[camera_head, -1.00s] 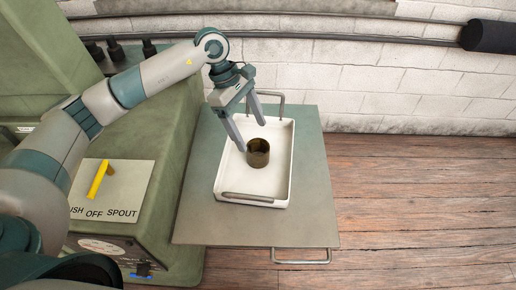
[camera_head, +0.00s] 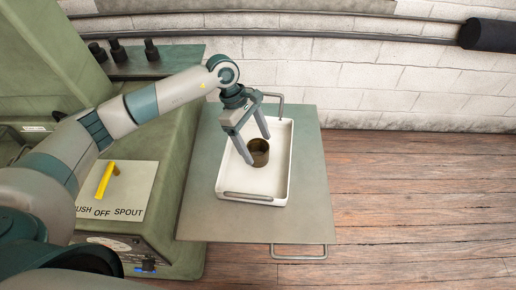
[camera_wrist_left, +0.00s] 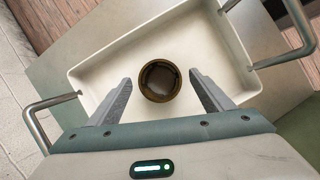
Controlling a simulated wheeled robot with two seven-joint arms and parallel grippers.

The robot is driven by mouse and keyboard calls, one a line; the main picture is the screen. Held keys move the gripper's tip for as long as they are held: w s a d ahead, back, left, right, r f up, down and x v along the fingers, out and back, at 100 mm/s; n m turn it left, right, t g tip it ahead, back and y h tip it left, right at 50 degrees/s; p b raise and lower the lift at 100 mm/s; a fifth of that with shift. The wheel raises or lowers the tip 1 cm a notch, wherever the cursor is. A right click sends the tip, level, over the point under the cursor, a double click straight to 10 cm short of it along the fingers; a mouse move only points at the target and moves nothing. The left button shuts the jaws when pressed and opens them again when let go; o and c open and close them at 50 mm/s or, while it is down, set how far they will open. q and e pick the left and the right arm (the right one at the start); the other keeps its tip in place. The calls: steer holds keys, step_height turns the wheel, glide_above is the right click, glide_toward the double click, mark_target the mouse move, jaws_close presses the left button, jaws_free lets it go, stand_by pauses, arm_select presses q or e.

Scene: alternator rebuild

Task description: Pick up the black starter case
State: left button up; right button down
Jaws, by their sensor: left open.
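The starter case (camera_head: 259,155) is a short, dark brown-black hollow cylinder standing upright in a white tray (camera_head: 281,183). It also shows in the left wrist view (camera_wrist_left: 146,91), with its open top facing the camera. My left gripper (camera_head: 258,150) is open, its two fingers pointing down on either side of the case. In the left wrist view the fingers of the left gripper (camera_wrist_left: 163,84) lie left and right of the case, with gaps on both sides. Whether the tips are down level with the case wall is hard to tell. My right gripper is out of view.
The tray has metal handles (camera_head: 249,198) and sits on a grey-green plate (camera_head: 310,222). A green machine with a yellow lever (camera_head: 107,180) stands on the left. Several dark knobs (camera_head: 116,52) stand behind it. The plate around the tray is bare.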

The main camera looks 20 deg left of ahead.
arm_select(q)
steer(key=shift+x, duration=0.95)
steer(key=shift+w+r, duration=0.1)
steer(key=c, duration=1.7)
steer(key=shift+r, duration=0.15)
steer(key=shift+c, duration=0.2)
